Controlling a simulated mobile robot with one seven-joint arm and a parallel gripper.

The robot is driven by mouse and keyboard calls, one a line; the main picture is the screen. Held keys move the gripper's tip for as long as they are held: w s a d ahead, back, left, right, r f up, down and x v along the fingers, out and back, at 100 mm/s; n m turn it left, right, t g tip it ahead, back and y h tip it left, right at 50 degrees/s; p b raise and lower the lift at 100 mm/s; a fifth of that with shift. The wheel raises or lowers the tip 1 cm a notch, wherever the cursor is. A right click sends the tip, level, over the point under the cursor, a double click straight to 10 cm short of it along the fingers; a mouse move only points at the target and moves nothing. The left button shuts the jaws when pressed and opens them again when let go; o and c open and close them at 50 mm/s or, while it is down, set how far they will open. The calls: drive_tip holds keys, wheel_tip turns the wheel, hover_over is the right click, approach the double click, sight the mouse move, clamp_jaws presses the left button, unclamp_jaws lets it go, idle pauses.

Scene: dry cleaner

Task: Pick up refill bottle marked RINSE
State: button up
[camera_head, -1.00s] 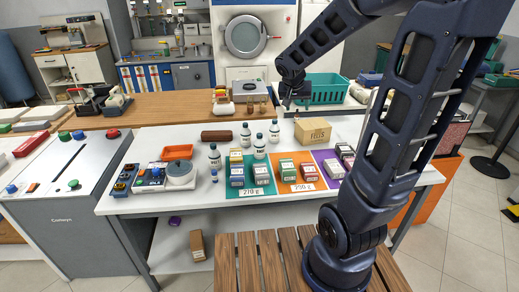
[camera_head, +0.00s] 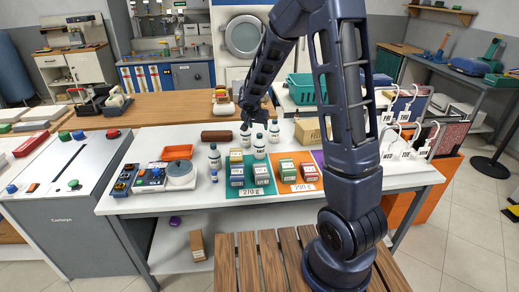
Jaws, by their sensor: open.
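Several white refill bottles with dark teal caps stand upright on the white table (camera_head: 140,205): a left one (camera_head: 215,158), a front middle one (camera_head: 259,149), a back middle one (camera_head: 246,139) and a right one (camera_head: 274,133). Their labels are too small to read, so I cannot tell which is marked RINSE. My gripper (camera_head: 254,121) points down over the back of the bottle group, close to the tops of the back middle and right bottles. It is open, with no bottle seen between its fingers. Whether it touches a cap is unclear.
Small boxes stand on a green mat (camera_head: 262,190) and an orange mat (camera_head: 299,187) in front of the bottles. A brown roll (camera_head: 216,136) lies behind, an orange tray (camera_head: 178,152) at left.

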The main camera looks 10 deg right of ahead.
sight(259, 134)
drive_tip(key=x, duration=0.4)
drive_tip(key=shift+f, duration=0.25)
drive_tip(key=shift+a+x, duration=0.15)
drive_tip(key=shift+x, duration=0.85)
drive_tip(key=shift+a+x, duration=0.15)
drive_tip(key=shift+x, duration=0.8)
drive_tip(key=shift+w+d+f, duration=0.15)
drive_tip(key=shift+w+f, duration=0.2)
drive_tip(key=shift+f, duration=0.3)
clamp_jaws()
